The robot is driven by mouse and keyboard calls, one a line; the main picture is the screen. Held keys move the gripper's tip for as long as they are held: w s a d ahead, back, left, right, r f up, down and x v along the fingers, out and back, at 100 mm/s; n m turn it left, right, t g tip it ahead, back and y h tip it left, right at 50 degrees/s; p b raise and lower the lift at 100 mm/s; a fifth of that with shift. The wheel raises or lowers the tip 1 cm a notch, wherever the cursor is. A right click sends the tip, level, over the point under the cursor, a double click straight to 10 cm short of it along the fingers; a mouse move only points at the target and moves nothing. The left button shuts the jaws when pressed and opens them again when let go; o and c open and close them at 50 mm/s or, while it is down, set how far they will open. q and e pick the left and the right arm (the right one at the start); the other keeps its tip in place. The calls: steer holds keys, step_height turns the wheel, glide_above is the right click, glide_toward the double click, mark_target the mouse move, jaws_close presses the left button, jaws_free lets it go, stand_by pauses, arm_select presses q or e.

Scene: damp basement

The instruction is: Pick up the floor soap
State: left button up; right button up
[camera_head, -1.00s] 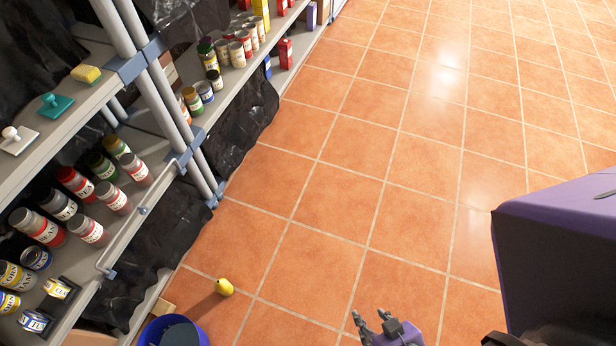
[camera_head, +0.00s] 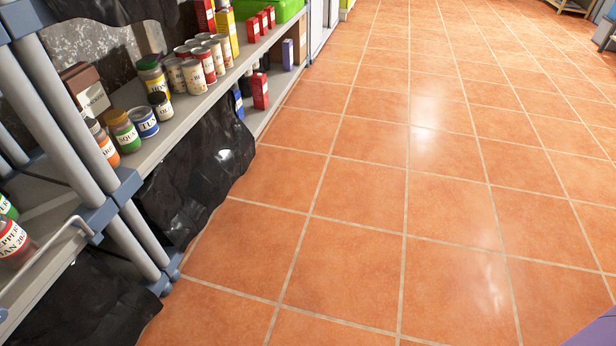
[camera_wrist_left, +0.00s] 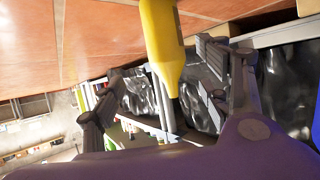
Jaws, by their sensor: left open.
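The floor soap appears as a yellow bottle (camera_wrist_left: 163,45) with a tapered end in the left wrist view. It comes down from the top edge, against the tiled floor. My left gripper (camera_wrist_left: 172,76) is open, with its dark fingers on either side of the bottle's tapered end. I cannot tell whether either finger touches it. The bottle's far end is cut off by the frame. Neither the bottle nor either gripper shows in the head view.
A grey shelf unit (camera_head: 190,108) with several cans (camera_head: 215,60) and red boxes (camera_head: 260,90) stands along the left. Black plastic sheeting (camera_head: 195,185) hangs below its shelves. The orange tiled floor (camera_head: 365,220) is clear in the middle and right.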

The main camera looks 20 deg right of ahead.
arm_select(q)
steer(key=shift+t+y, duration=0.3)
steer(key=w+f+b, duration=0.1)
steer(key=w+f, duration=0.1)
steer(key=w+a+f+b, duration=0.1)
steer(key=w, duration=0.1)
steer(key=shift+a+f, duration=0.1)
steer(key=shift+f, duration=0.3)
steer(key=b+x, duration=0.2)
steer(key=x, duration=0.3)
steer(key=shift+w+f+b, duration=0.1)
steer(key=shift+w+b, duration=0.2)
steer(key=shift+b, duration=0.1)
arm_select(e)
steer(key=x, duration=0.5)
steer(key=shift+w+d+f, duration=0.1)
steer(key=shift+w, duration=0.15)
arm_select(q)
steer(key=c, duration=1.5)
arm_select(e)
steer(key=shift+w+a+f, duration=0.15)
steer(key=shift+w+a, duration=0.05)
steer(key=shift+w, duration=0.55)
steer(key=shift+s, duration=0.15)
